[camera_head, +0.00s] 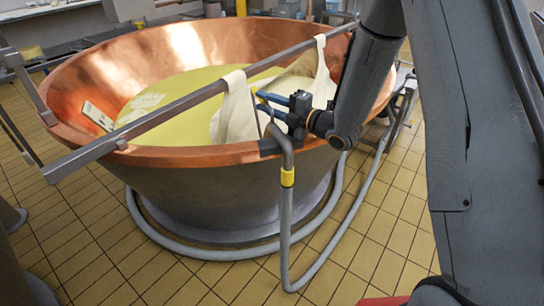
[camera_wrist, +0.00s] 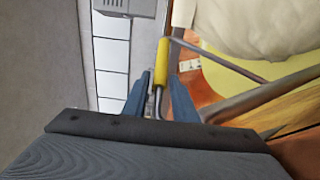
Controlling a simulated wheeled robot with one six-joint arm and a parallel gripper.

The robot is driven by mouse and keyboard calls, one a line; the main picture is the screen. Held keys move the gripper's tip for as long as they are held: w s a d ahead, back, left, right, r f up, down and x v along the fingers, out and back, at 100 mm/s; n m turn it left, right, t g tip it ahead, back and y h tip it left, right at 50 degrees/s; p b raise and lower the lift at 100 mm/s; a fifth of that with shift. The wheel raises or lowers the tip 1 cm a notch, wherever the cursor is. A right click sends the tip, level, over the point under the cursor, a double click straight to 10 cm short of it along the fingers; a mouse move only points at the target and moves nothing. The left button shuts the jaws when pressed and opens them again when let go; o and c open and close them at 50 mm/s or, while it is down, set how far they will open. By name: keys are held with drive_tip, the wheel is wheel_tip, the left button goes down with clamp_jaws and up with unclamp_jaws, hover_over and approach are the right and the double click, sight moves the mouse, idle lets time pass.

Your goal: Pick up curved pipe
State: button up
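The curved pipe (camera_head: 285,222) is grey with a yellow band. It stands upright in front of the copper vat (camera_head: 185,156), its top bending over near the rim. Its yellow band (camera_wrist: 161,62) also shows in the wrist view, in line with the gap between my blue fingers. My gripper (camera_head: 260,101) is open, with its fingers apart over the vat's front rim, close to the pipe's upper bend. In the wrist view, my gripper (camera_wrist: 159,76) has a grey metal piece between its fingers; I cannot tell whether they touch it. My gripper body hides part of the pipe's top.
A metal bar (camera_head: 150,120) lies across the vat, with white cloths (camera_head: 236,112) hanging from it beside my gripper. Yellow liquid (camera_head: 190,90) fills the vat. A grey hose (camera_head: 160,240) curls around its base on the tiled floor.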

clamp_jaws()
drive_tip(key=shift+r, duration=0.2)
wheel_tip(320, 180, up, 28)
drive_tip(key=b, duration=0.1)
drive_tip(key=shift+b, duration=0.4)
